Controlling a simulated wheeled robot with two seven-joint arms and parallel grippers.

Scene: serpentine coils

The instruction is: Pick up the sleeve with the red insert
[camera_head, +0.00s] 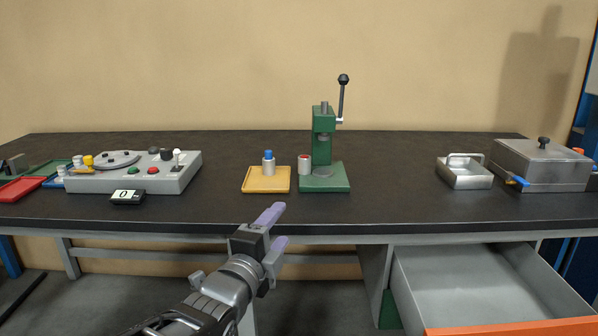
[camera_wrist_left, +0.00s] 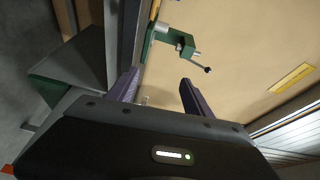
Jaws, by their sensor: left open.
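The sleeve with the red insert (camera_head: 304,165) is a small grey cylinder with a red top. It stands upright at the left of the green press (camera_head: 323,140); I cannot tell whether it touches the press base. A similar sleeve with a blue insert (camera_head: 268,166) stands on a yellow tray (camera_head: 267,187) to its left. My left gripper (camera_head: 273,232) is open and empty, in front of the table's front edge and apart from both sleeves. Its purple fingers also show in the left wrist view (camera_wrist_left: 160,92), with the press (camera_wrist_left: 172,38) beyond them. My right gripper is not in view.
The dark table (camera_head: 400,205) has free room right of the press. A grey control box (camera_head: 135,180) stands at left, a small metal tray (camera_head: 465,176) and lidded metal box (camera_head: 543,165) at right. An open drawer (camera_head: 480,285) juts out below right.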

